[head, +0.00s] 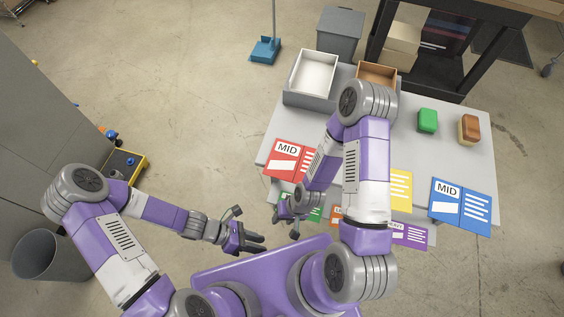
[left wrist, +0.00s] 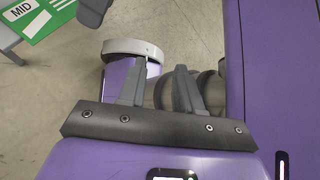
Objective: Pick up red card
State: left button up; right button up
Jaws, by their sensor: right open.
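The red card (head: 284,168), with a white "MID" label, lies flat on the left part of the grey table. My right forearm covers its right part in the head view. My right gripper (head: 289,220) is open and empty at the table's front left edge, below the red card. My left gripper (head: 262,243) is open and empty, to the left of the table's front and clear of the cards. Its two fingers (left wrist: 161,92) stand apart in the left wrist view with nothing between them.
A yellow card (head: 401,195), a blue card (head: 461,206), a purple card (head: 412,235) and a green card (left wrist: 38,15) lie around the table's front. A white-lined box (head: 289,94), a green block (head: 428,121) and a brown block (head: 469,129) stand behind.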

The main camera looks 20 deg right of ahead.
aim_at(284, 160)
pick_arm(q)
jog(key=w+d+r+n+t+h+b, duration=0.2)
jog(key=w+d+r+n+t+h, duration=0.15)
jog(key=w+n, duration=0.45)
jog(key=w+d+r+n+t+h+b, duration=0.2)
jog(key=w+d+n+t+h, duration=0.25)
jog(key=n, duration=0.65)
jog(key=w+d, duration=0.1)
jog(key=d, duration=0.2)
jog(key=w+d+r+b, duration=0.1)
jog(key=d, duration=0.1)
jog(key=shift+w, duration=0.3)
grip_shut()
pick_arm(e)
notch_tip(284, 160, down, 6)
jog(key=shift+w+r, duration=0.1)
